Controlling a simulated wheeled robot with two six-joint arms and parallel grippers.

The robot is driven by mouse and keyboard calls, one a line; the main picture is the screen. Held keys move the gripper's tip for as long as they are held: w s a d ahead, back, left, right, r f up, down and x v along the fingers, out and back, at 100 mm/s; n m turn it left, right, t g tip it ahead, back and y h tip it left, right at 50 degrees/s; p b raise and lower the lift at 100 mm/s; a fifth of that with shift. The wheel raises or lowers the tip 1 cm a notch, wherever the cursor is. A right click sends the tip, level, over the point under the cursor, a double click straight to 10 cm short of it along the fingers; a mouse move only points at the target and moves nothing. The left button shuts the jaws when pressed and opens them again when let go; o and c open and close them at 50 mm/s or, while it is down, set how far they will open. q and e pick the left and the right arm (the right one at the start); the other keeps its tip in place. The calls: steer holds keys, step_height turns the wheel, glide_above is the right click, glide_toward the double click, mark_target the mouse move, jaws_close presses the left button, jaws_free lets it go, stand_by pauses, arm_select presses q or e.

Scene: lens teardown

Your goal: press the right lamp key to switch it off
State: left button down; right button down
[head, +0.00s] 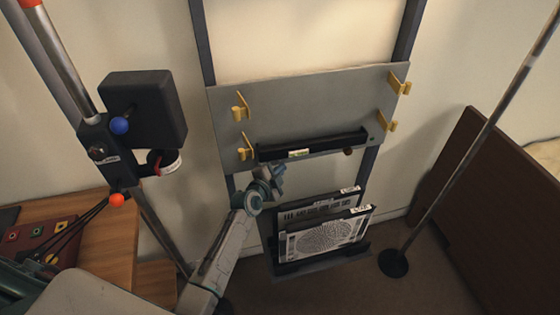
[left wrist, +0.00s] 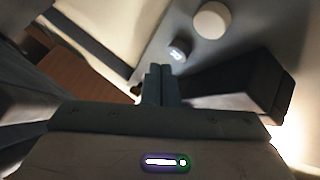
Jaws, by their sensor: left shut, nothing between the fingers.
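My left gripper (head: 272,173) is shut and empty. In the head view it is just below the left end of a black bar on the grey panel. Its closed fingers (left wrist: 160,70) point at the panel in the left wrist view. Just beyond the tips is a small grey round key (left wrist: 179,50) with a pale mark, and a larger white round knob (left wrist: 211,20) is above it. I cannot tell whether the fingertips touch the key, or which of these is the right lamp key. A small brown-red knob (head: 348,151) sits under the bar's right part. My right gripper is out of view.
The grey panel (head: 315,100) carries yellow clips (head: 240,107) and the black bar (head: 310,146). Black-framed panels (head: 328,238) stand in a rack below. A black lamp head (head: 148,105) on a column stands left. A thin pole (head: 465,140) and brown board (head: 500,200) are right.

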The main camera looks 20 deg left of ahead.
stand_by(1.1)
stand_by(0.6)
arm_select(q)
steer(key=shift+w+a+b, duration=0.25)
steer(key=shift+w+b, duration=0.1)
steer(key=shift+b, duration=0.15)
steer(key=shift+w+a, duration=0.15)
stand_by(0.4)
